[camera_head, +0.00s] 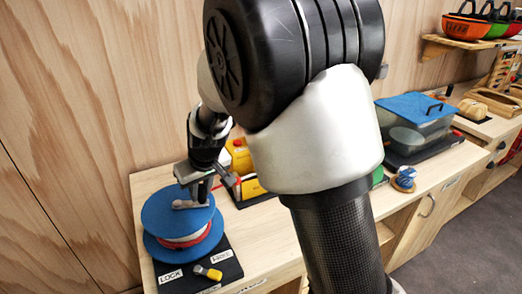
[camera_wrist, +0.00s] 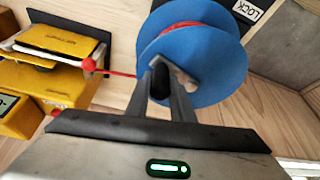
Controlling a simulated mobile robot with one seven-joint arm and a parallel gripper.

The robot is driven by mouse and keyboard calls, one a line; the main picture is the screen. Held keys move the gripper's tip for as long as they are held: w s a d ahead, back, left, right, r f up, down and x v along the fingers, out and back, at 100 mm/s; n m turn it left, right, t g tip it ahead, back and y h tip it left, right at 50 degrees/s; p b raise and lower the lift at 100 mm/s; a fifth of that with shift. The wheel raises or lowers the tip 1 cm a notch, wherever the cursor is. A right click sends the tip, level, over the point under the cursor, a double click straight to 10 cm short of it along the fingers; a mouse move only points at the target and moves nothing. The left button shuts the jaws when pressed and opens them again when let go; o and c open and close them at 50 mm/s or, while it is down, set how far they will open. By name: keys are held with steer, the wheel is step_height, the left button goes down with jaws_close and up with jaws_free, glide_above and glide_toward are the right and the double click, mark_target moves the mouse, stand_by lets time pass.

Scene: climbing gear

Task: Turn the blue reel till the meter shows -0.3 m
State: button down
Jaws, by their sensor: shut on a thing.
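The blue reel (camera_head: 163,212) lies flat on a black base on the wooden counter, with red and white line wound between its two flanges. It also shows in the wrist view (camera_wrist: 208,68). My gripper (camera_head: 195,192) is above the reel's top flange, beside a pale crank arm (camera_head: 184,205). In the wrist view my gripper (camera_wrist: 162,85) is shut on a dark crank knob (camera_wrist: 161,76) of the reel. A yellow meter (camera_wrist: 12,108) is cut off at the left edge of the wrist view; its dark display is partly visible and its reading cannot be made out.
A yellow lever (camera_head: 208,272) lies on the black base (camera_head: 228,268) near a LOCK label (camera_head: 170,276). Yellow gear (camera_head: 240,160) stands behind the reel. A red line (camera_wrist: 120,73) runs from the reel. A blue-lidded box (camera_head: 415,108) stands farther right.

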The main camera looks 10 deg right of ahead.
steer(key=c, duration=1.5)
jaws_free()
steer(key=shift+o, duration=0.2)
steer(key=v, duration=1.7)
steer(key=s+d+r+m+h+p, duration=0.1)
steer(key=s+d+r+m+p, duration=0.1)
steer(key=s+d, duration=0.5)
steer(key=s+d+r+m+t+h+p, duration=0.1)
steer(key=s+d+r+m+p, duration=0.1)
steer(key=s+d, duration=0.5)
steer(key=s+m, duration=0.1)
steer(key=s, duration=0.5)
steer(key=shift+d+r+p, duration=0.25)
steer(key=shift+r+p, duration=0.05)
steer(key=shift+r, duration=0.1)
